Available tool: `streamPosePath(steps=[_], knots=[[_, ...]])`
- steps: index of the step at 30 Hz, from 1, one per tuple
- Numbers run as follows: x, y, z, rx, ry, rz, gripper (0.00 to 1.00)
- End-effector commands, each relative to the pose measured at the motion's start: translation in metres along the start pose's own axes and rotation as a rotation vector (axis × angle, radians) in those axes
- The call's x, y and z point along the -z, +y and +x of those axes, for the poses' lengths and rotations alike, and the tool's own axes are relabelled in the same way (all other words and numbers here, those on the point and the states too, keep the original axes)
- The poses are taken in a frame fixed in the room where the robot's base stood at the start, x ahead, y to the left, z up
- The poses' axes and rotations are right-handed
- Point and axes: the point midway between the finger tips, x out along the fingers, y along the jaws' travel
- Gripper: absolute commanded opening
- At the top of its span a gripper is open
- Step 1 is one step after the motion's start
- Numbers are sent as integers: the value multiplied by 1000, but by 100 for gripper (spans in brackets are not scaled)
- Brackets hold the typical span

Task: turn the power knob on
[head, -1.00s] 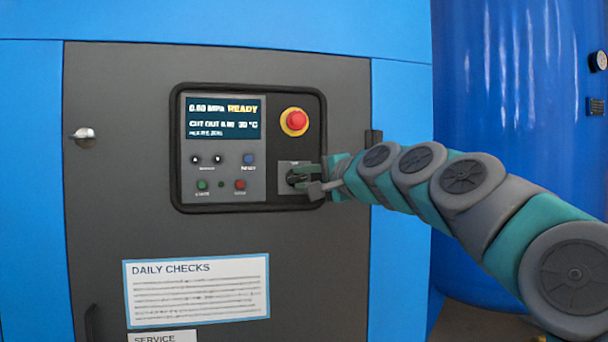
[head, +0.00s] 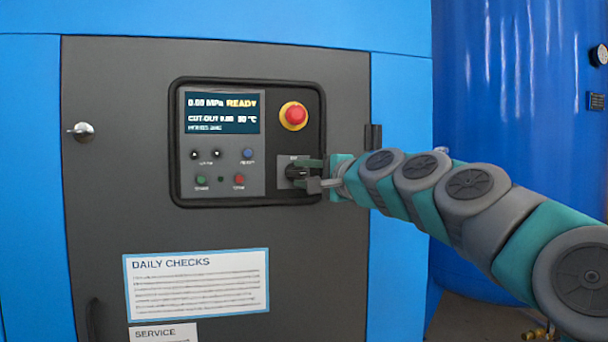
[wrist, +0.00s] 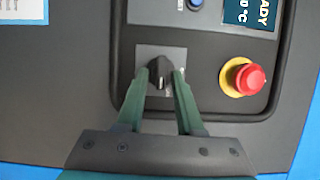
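The power knob (wrist: 160,73) is a black rotary selector with a pale mark, set on a small grey plate at the lower right of the control panel. It shows in the wrist view; in the head view the knob (head: 294,172) is partly covered by my fingers. My gripper (wrist: 161,80) is at the knob, with one green finger on each side of it. Narrow gaps seem to show between the fingers and the knob's bar, so the fingers look open around it. In the head view my gripper (head: 308,173) reaches in from the right.
A red emergency stop button (head: 295,115) on a yellow ring sits just above the knob. The panel's display (head: 222,112) reads READY, with small buttons below it. A door latch (head: 82,131) is at left, and a blue tank (head: 515,130) stands at right.

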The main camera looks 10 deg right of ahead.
Motion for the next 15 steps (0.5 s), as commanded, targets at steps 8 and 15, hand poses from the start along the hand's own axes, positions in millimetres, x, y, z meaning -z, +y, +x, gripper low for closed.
streamPosePath(steps=[8, 15], knots=[[0, 0, 0, 0, 0, 0, 44], [0, -1, -21, 2, 0, -1, 44]])
